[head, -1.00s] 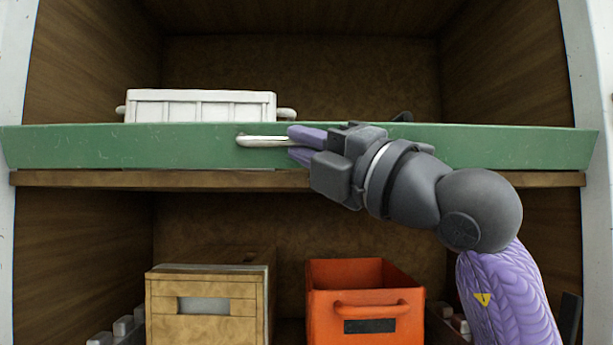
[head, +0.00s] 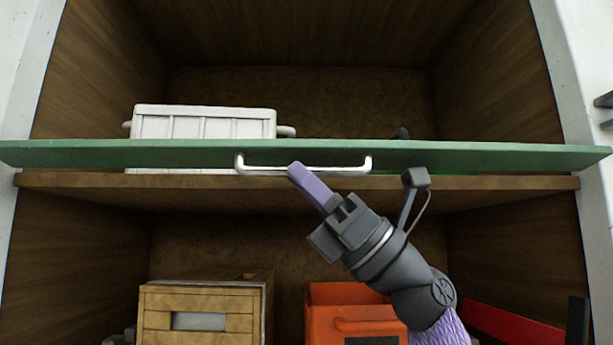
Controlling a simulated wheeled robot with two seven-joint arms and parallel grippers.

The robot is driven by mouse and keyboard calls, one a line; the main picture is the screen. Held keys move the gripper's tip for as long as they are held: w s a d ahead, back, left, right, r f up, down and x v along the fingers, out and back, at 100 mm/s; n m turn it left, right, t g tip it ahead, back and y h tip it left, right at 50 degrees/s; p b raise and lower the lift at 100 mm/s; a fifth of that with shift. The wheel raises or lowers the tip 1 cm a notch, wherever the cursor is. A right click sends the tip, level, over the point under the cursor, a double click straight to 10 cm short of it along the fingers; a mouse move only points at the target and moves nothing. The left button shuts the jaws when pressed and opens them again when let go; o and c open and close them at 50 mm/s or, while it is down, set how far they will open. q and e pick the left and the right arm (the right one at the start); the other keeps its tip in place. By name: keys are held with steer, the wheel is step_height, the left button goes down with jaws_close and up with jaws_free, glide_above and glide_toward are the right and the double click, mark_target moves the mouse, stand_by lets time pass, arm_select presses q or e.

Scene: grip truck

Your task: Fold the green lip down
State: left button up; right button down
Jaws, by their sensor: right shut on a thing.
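The green lip (head: 450,156) spans the front edge of the upper shelf. It is tilted outward, so its face looks narrow and its top edge leans toward me. A silvery bar handle (head: 358,165) is fixed on its front. My right gripper (head: 296,170) reaches up from the lower right, its purple fingers shut on the middle of the handle. One finger largely hides the other. My left gripper is out of view.
A white crate (head: 200,122) stands on the upper shelf behind the lip at left. Below the wooden shelf edge (head: 90,182) are a wooden box (head: 195,300) and an orange bin (head: 345,293). A red item (head: 515,327) lies at lower right.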

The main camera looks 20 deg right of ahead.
steer(key=n+g+p, duration=0.2)
steer(key=n+g, duration=0.2)
steer(key=n, duration=0.1)
steer(key=w+f+n+g+p, duration=0.1)
steer(key=n+g+p, duration=0.2)
steer(key=n+g, duration=0.2)
steer(key=w+n+g+p, duration=0.1)
steer(key=n+g+p, duration=0.2)
steer(key=n+g, duration=0.2)
steer(key=shift+w+d+f+n+h, duration=0.1)
steer(key=shift+d+f+n+h, duration=0.05)
steer(key=shift+d+n+h, duration=0.2)
steer(key=shift+w+f+n+g+h+p, duration=0.2)
steer(key=shift+f+n+g+h+p, duration=0.15)
steer(key=shift+n+g+h+p, duration=0.7)
steer(key=shift+t+y, duration=0.25)
steer(key=shift+y, duration=0.15)
steer(key=shift+f, duration=0.1)
steer(key=c, duration=0.6)
jaws_free()
steer(key=shift+c, duration=0.2)
